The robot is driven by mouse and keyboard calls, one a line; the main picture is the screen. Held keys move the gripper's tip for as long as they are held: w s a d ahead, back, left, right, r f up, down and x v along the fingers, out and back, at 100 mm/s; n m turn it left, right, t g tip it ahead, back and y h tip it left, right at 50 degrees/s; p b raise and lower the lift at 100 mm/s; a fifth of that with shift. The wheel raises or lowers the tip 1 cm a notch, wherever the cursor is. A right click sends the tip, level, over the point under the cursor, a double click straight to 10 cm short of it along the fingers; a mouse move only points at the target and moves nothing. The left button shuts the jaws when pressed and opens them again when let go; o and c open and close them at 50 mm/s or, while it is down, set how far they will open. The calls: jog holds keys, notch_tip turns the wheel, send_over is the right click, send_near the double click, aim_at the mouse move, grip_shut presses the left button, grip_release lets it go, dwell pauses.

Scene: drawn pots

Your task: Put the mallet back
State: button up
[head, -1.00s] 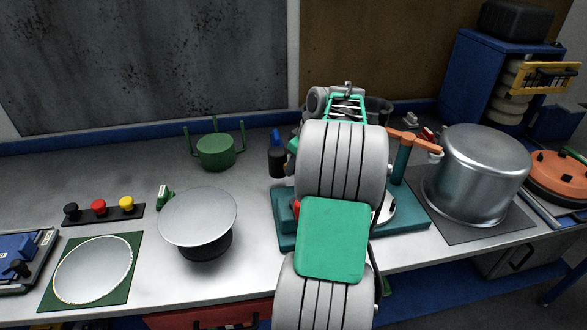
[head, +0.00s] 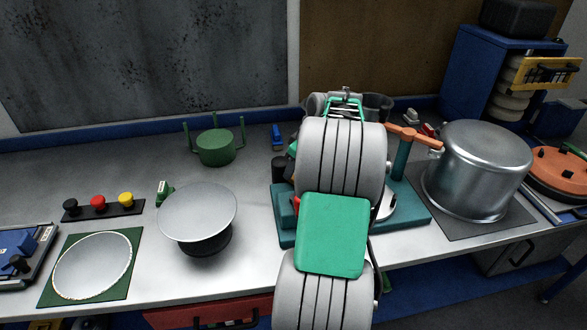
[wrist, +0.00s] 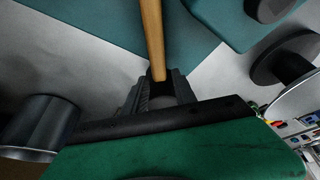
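The mallet's wooden handle (wrist: 153,35) runs from the top edge of the wrist view down between the fingers of my gripper (wrist: 157,92), which look closed on it. The mallet's head cannot be made out there. In the head view, my arm hides the gripper and most of the mallet. A dark shape (head: 278,168) shows just left of my arm, by the teal base; I cannot tell whether it is part of the mallet. The teal base (head: 410,216) has a post with an orange crosspiece (head: 410,138).
A big steel pot (head: 478,170) stands right of the base. A grey disc on a black stand (head: 198,212) and a green pot (head: 215,148) stand left. A dark cylinder (wrist: 38,125) is at the left of the wrist view. Bare bench lies around the green pot.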

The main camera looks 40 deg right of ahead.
jog(key=shift+o, duration=0.9)
